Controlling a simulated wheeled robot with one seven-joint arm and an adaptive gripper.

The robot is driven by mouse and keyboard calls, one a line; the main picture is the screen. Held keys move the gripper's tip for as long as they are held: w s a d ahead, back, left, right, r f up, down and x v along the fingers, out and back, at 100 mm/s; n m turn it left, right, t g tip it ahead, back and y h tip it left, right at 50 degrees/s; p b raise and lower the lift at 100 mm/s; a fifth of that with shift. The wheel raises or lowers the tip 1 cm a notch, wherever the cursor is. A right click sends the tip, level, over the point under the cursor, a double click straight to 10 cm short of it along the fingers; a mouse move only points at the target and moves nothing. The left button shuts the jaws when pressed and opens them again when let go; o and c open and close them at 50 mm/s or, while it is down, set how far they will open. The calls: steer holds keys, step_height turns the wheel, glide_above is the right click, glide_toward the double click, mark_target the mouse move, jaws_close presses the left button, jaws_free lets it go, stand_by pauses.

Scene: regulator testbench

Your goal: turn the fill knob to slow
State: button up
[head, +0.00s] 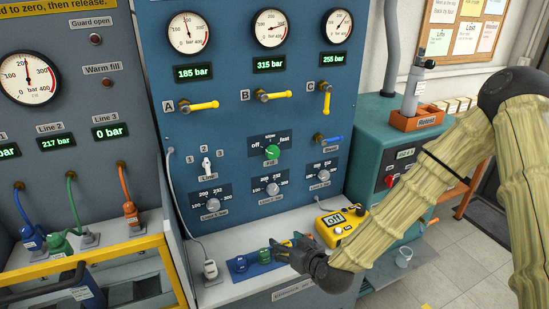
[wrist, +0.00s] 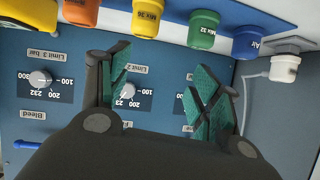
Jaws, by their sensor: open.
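The fill knob (head: 272,152) is a round green knob on the blue panel, under a scale with "off" at left and "fast" at right. Its pointer is too small to read surely. My gripper (head: 278,250) is low in front of the panel, over the ledge and well below the fill knob, touching no knob that I can see. In the wrist view my gripper (wrist: 160,85) is open and empty, its green pads apart. That view is upside down; the fill knob is hidden there behind the gripper body.
Limit knobs (head: 272,189) sit below the fill knob. A switch (head: 206,167) is at left and a blue lever (head: 331,140) at right. Coloured plugs (wrist: 145,20) stand on the ledge close to my gripper. A yellow box (head: 340,226) stands right of it.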

mark_target(274, 153)
steer(key=w+d+r+n+t, duration=0.1)
steer(key=w+r+t, duration=0.3)
steer(key=r, duration=0.6)
steer(key=w+r+t, duration=0.2)
steer(key=w+r, duration=0.4)
steer(key=r, duration=0.4)
steer(key=shift+y, duration=0.3)
steer(key=x, duration=0.3)
steer(key=p+x, duration=0.1)
steer(key=x, duration=0.3)
steer(key=f+p+x, duration=0.1)
steer(key=x, duration=0.2)
steer(key=shift+w+a, duration=0.1)
steer(key=shift+w, duration=0.05)
steer(key=c, duration=1)
